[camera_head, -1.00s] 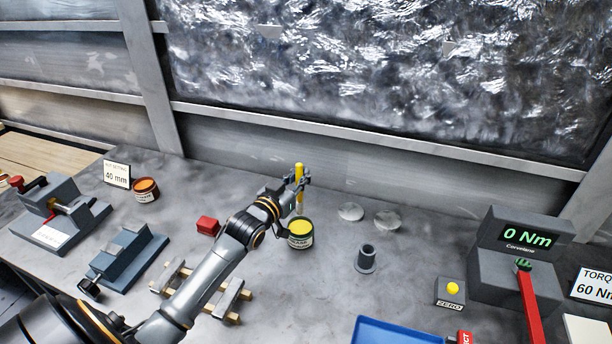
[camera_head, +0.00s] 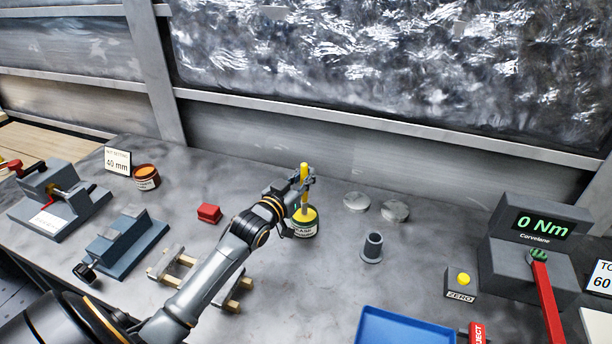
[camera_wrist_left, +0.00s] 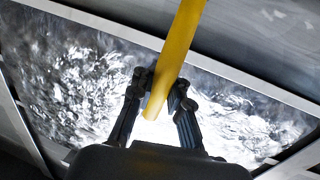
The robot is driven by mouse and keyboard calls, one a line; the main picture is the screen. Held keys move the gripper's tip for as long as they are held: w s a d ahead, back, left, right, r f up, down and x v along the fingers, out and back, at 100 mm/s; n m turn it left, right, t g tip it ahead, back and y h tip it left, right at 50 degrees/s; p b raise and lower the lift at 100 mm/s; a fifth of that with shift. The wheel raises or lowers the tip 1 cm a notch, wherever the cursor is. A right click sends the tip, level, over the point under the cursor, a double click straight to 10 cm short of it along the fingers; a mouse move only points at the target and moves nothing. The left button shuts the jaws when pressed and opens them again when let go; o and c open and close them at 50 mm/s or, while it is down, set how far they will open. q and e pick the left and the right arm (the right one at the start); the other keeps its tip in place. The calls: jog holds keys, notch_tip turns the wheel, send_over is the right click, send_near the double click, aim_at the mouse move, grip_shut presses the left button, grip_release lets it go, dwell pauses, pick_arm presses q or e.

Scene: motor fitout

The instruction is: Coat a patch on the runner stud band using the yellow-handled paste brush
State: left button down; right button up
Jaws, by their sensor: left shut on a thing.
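The yellow-handled paste brush (camera_head: 304,173) is upright in my left gripper (camera_head: 302,182), which is shut on its handle. Its lower end is at the mouth of a dark green pot (camera_head: 303,231) with yellow contents and a pale label; how deep it reaches is hidden. In the left wrist view the yellow handle (camera_wrist_left: 178,50) runs between the two fingers (camera_wrist_left: 158,100). My right gripper is not in view.
An orange-topped tin (camera_head: 147,178), red block (camera_head: 209,213), blue-grey fixture (camera_head: 128,247) and wooden rack (camera_head: 163,269) stand left. Grey discs (camera_head: 356,201), a dark flanged sleeve (camera_head: 372,249), blue tray (camera_head: 400,328) and torque tester (camera_head: 520,268) are right. Bare bench surrounds the pot.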

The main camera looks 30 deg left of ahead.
pick_arm(q)
jog(key=shift+f+b, duration=0.35)
jog(key=shift+f, duration=0.3)
dwell(1.0)
notch_tip(320, 180, up, 7)
jog(key=p, duration=0.7)
jog(key=shift+r, duration=0.15)
dwell(0.3)
dwell(0.4)
